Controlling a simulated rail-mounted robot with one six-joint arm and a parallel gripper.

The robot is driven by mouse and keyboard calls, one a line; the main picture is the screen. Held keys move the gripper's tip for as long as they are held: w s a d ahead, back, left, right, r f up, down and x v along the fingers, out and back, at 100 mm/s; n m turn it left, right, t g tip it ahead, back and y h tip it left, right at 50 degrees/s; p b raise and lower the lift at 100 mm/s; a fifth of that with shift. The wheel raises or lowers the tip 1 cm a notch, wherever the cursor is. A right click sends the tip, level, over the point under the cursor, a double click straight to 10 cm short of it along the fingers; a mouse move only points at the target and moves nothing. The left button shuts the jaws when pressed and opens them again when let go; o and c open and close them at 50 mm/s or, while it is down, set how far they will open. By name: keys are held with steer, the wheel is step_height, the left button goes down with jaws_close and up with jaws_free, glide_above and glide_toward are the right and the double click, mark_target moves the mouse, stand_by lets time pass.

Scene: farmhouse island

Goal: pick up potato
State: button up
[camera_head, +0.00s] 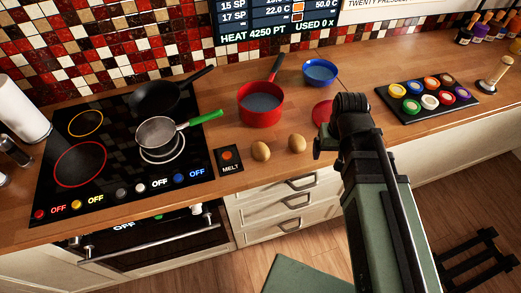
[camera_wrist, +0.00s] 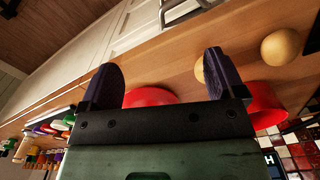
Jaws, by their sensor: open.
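Two round brown potatoes lie on the wooden counter, one on the left (camera_head: 261,151) and one on the right (camera_head: 297,143). In the wrist view one potato (camera_wrist: 282,46) is in full sight at the upper right. The other potato (camera_wrist: 199,70) is mostly hidden behind the right finger. My gripper (camera_wrist: 160,64) is open, with nothing held between its fingers. In the head view, my arm hides much of it, just right of the right potato.
A red disc (camera_head: 322,113) lies behind my gripper. A red pot (camera_head: 261,103) and a blue bowl (camera_head: 320,73) stand farther back. Left are the MELT button (camera_head: 228,160) and a hob with two pans. A tray of coloured pots (camera_head: 427,101) is at the right.

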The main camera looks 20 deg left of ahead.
mark_target(261, 147)
steer(key=a+n, duration=0.1)
steer(key=a, duration=0.6)
steer(key=a+n, duration=0.2)
steer(key=a, duration=0.6)
steer(key=a+n, duration=0.1)
steer(key=a, duration=0.6)
steer(key=shift+s+a+r+n, duration=0.15)
steer(key=shift+s+r+n, duration=0.15)
steer(key=shift+s+n, duration=0.1)
steer(key=shift+w+d+f, duration=0.1)
steer(key=shift+d, duration=0.15)
step_height(261, 147, down, 11)
steer(key=b, duration=1.1)
steer(key=shift+d, duration=0.1)
steer(key=shift+r, duration=0.2)
steer(key=c, duration=1)
